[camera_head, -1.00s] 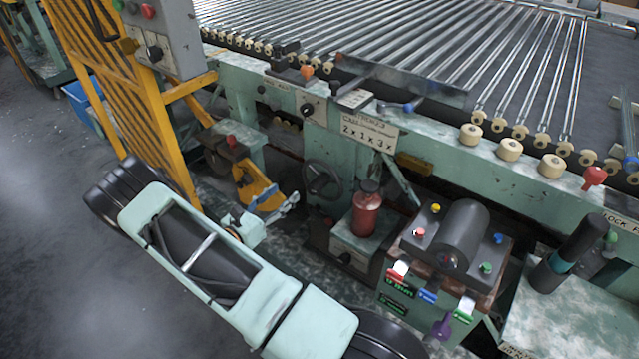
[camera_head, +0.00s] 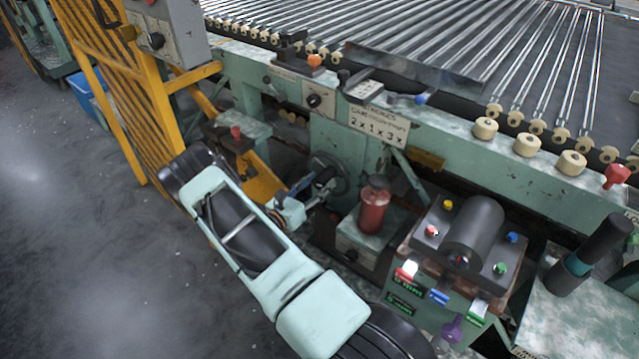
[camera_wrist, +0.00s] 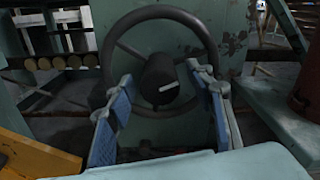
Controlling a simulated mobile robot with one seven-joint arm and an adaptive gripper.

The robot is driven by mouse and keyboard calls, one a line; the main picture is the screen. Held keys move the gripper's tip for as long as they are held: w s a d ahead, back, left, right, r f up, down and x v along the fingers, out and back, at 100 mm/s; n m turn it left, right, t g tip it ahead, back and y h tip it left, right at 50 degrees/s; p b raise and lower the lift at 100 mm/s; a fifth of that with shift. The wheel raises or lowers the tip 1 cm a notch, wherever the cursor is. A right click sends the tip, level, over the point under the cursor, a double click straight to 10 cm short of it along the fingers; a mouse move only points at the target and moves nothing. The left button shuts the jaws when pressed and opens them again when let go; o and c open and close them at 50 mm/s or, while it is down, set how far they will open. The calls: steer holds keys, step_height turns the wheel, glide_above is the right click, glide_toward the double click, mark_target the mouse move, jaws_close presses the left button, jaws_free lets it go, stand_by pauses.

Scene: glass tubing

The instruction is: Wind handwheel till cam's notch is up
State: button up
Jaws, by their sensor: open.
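The dark, spoked handwheel (camera_head: 345,174) is on the green machine's front, below the "2x1x3x" sign. In the wrist view the handwheel (camera_wrist: 158,76) faces me, its dark hub bearing a short pale mark. My gripper (camera_head: 318,185) is at the wheel's left front in the head view. In the wrist view my gripper (camera_wrist: 165,88) is open, its blue-padded fingers on either side of the hub and overlapping the lower rim. I cannot tell whether they touch the wheel. I cannot make out the cam or its notch.
A red bottle (camera_head: 373,209) stands on a block right of the wheel. A box with coloured knobs and a black cylinder (camera_head: 472,235) is further right. A yellow fence (camera_head: 150,95) and a yellow bracket (camera_head: 262,182) are to the left. Open floor lies at the lower left.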

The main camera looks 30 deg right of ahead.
steer(key=shift+w+d, duration=0.1)
steer(key=shift+d, duration=0.15)
jaws_close()
stand_by(0.3)
